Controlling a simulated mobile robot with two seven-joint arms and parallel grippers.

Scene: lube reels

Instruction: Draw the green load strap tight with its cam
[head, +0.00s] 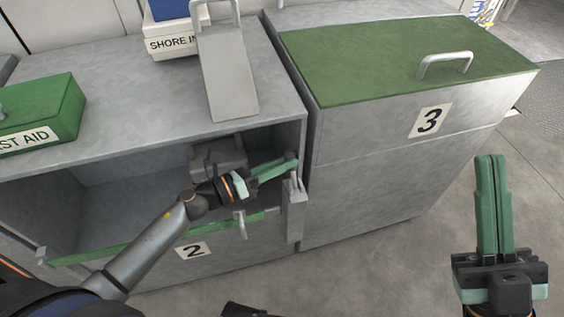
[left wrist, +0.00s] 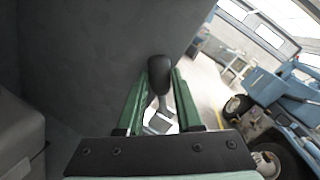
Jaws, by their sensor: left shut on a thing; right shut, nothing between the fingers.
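The green load strap (head: 100,252) shows as a narrow green band along the open front of compartment 2, partly hidden behind my left arm. The grey metal cam (head: 293,208) is on the post at the compartment's right side. My left gripper (head: 291,160) is at the top of the cam. In the left wrist view, its green fingers (left wrist: 160,82) are shut on the cam lever (left wrist: 158,75), which has a dark rounded knob and a pale metal stem. My right gripper (head: 492,158) is shut and empty, held over the floor at the right.
A grey case (head: 219,155) stands inside the compartment behind my left gripper. Cabinet 3 (head: 380,165), with a green lid and handle, stands right beside it. A first aid box (head: 45,110) and a shore-in unit (head: 172,42) are on top. The floor at right is clear.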

